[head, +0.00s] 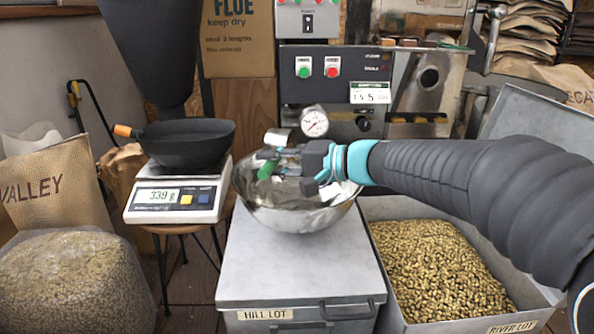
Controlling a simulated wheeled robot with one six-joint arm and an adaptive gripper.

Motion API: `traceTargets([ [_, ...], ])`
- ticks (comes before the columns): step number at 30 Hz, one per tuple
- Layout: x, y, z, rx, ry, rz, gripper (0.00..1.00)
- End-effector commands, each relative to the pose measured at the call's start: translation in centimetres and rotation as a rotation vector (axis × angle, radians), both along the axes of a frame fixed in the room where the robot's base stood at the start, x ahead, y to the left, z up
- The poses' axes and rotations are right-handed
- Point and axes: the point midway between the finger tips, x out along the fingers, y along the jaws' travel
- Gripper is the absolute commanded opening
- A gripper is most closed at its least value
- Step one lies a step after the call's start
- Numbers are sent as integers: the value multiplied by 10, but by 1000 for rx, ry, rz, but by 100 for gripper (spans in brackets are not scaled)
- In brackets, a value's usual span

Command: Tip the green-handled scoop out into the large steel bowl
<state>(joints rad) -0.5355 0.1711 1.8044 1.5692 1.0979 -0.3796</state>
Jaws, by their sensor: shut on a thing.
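The large steel bowl (299,217) stands on the grey lid of a bin in the middle of the head view. My gripper (283,161) reaches in from the right and is over the bowl. It is shut on the green-handled scoop; the green handle (268,169) shows at the fingers, pointing down to the left. A metal part that looks like the scoop's cup (284,137) shows just behind the gripper, over the bowl's far side. What the scoop holds, and most of the bowl's inside, are hidden.
Left of the bowl, a black pan (188,143) with an orange handle sits on a digital scale (178,194). The closed HILL LOT bin (297,270) carries the bowl. An open RIVER LOT bin (384,278) of beans is at right. A machine with a gauge (314,122) stands behind.

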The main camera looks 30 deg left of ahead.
Motion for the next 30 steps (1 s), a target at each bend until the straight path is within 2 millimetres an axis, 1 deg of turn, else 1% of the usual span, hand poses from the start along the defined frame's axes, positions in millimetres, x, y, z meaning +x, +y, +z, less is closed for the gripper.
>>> traceTargets([
  [30, 1, -4, 1, 105, 11, 0, 0],
])
